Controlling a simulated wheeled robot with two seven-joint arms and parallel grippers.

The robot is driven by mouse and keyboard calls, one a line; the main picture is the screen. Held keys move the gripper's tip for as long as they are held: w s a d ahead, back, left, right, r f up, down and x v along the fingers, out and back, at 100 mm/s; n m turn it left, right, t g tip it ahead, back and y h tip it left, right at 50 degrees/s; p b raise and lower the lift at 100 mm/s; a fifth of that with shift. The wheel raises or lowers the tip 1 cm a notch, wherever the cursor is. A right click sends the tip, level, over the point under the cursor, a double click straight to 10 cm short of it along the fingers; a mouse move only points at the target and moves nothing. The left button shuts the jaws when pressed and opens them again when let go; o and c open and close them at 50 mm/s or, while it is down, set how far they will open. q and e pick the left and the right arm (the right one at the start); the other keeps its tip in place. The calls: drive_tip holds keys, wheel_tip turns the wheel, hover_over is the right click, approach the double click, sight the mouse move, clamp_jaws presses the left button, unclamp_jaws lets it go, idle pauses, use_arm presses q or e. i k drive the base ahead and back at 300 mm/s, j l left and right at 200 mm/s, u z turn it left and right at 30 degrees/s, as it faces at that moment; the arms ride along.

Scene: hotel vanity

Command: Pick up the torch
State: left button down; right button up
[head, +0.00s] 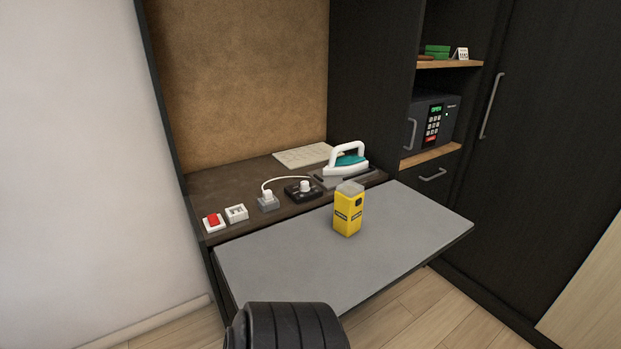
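A yellow block-shaped torch (348,212) with a grey top and dark markings stands upright on the grey pull-out board (290,268), right of the board's middle. Nothing is touching it apart from the board. A dark ribbed rounded part, which seems to be mine, shows at the bottom edge. Neither of my grippers is in view.
On the brown shelf behind are a red switch (213,221), a white socket (237,213), a grey plug block (268,201), a black dial box (304,190) and an iron (346,161). A safe (433,121) sits at right. The board's left side is clear.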

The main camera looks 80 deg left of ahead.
sight(347, 221)
drive_tip(key=u, duration=2.2)
drive_tip(key=i+j+z, duration=0.1)
drive_tip(key=j, duration=0.25)
